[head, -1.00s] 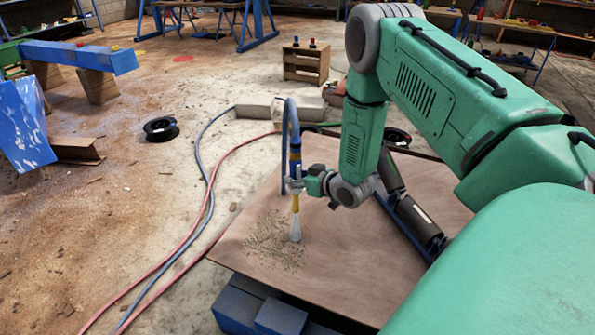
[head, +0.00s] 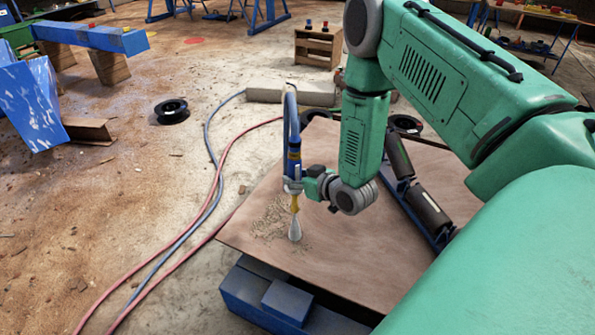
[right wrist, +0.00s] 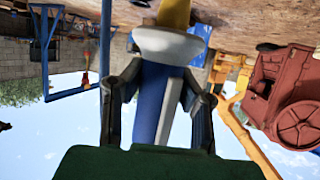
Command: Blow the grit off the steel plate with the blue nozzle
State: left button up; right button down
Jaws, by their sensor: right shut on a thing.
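The steel plate (head: 370,245) is a brownish sheet lying on blue supports in the middle of the head view. A patch of pale grit (head: 268,218) lies on its left part. My right gripper (head: 294,186) is shut on the blue nozzle (head: 294,160), which stands nearly upright with its pale cone tip pointing down beside the grit's right side. Whether the tip touches the plate I cannot tell. In the right wrist view the nozzle's blue body (right wrist: 155,105) sits between both fingers. My left gripper is not in view.
A blue hose (head: 207,190) and a red hose (head: 217,180) run along the floor left of the plate.

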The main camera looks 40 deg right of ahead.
jog(key=shift+s+a, duration=0.15)
jog(key=shift+a, duration=0.25)
jog(key=shift+w+a+b, duration=1.85)
jog(key=shift+w+b, duration=0.1)
jog(key=shift+w, duration=2.75)
jog(key=w+d+b, duration=0.1)
jog(key=w+d, duration=0.2)
jog(key=d, duration=0.6)
jog(key=shift+w+d, duration=0.15)
jog(key=shift+w, duration=0.25)
